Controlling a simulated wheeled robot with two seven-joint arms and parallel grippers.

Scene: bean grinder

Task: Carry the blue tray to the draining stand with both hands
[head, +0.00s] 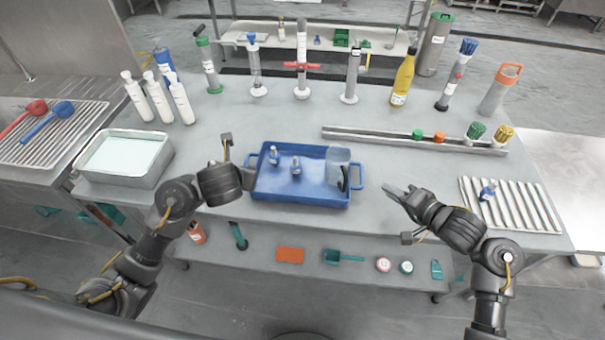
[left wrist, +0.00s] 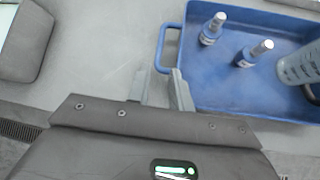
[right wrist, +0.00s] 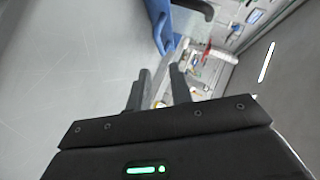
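The blue tray (head: 300,202) sits flat on the steel table with a loop handle at each end. It holds two small blue-and-silver pieces and a clear jug. My left gripper (head: 244,180) is at the tray's left handle; in the left wrist view its fingers (left wrist: 162,88) are a little apart, close to the handle's near end. My right gripper (head: 392,191) is right of the right handle, apart from it; its fingers (right wrist: 158,85) show a gap with nothing held. The draining stand appears to be the ribbed metal rack (head: 535,208) at the right, bearing a small blue piece.
A metal rail (head: 380,137) with coloured caps and brushes lies behind the tray. A metal basin (head: 85,168) and another ribbed rack (head: 70,142) are at the left. Bottles and tubes stand along the back. Bare table lies between the tray and the right rack.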

